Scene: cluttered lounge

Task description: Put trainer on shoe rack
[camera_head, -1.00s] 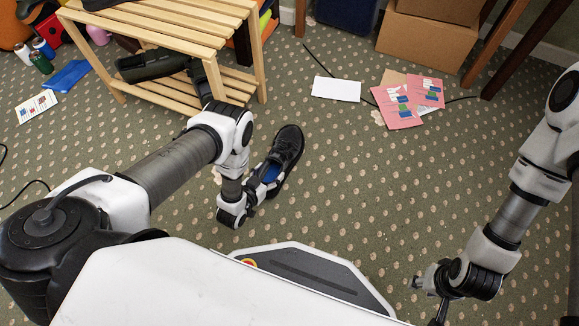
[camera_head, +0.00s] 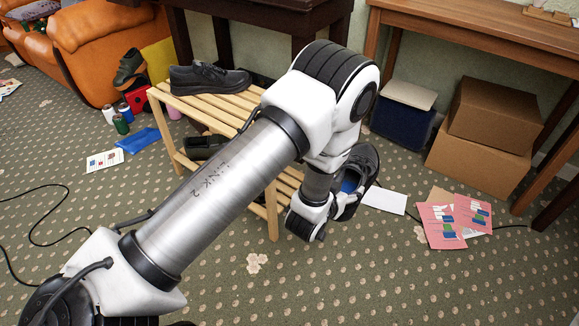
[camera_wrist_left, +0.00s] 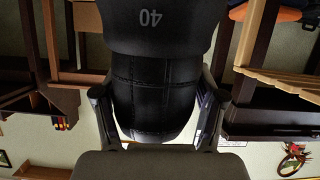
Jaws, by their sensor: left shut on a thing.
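The trainer (camera_head: 366,160) is black with a blue inside. My left gripper (camera_head: 338,205) is shut on it and holds it up, to the right of the rack's front. In the left wrist view the trainer (camera_wrist_left: 152,70) fills the middle between both fingers, with an upside-down "40" on it. The slatted wooden shoe rack (camera_head: 228,108) stands left of the trainer, partly hidden behind my left arm. A black shoe (camera_head: 208,80) is on its top shelf at the left. A dark shoe (camera_head: 204,148) is on the lower shelf. My right gripper is out of view.
Cardboard boxes (camera_head: 480,150) and a dark blue bin (camera_head: 400,115) stand under the table at right. Pink leaflets (camera_head: 440,225) and white paper (camera_head: 385,200) lie on the carpet. An orange sofa (camera_head: 95,60), cans and a blue item (camera_head: 138,140) are at left.

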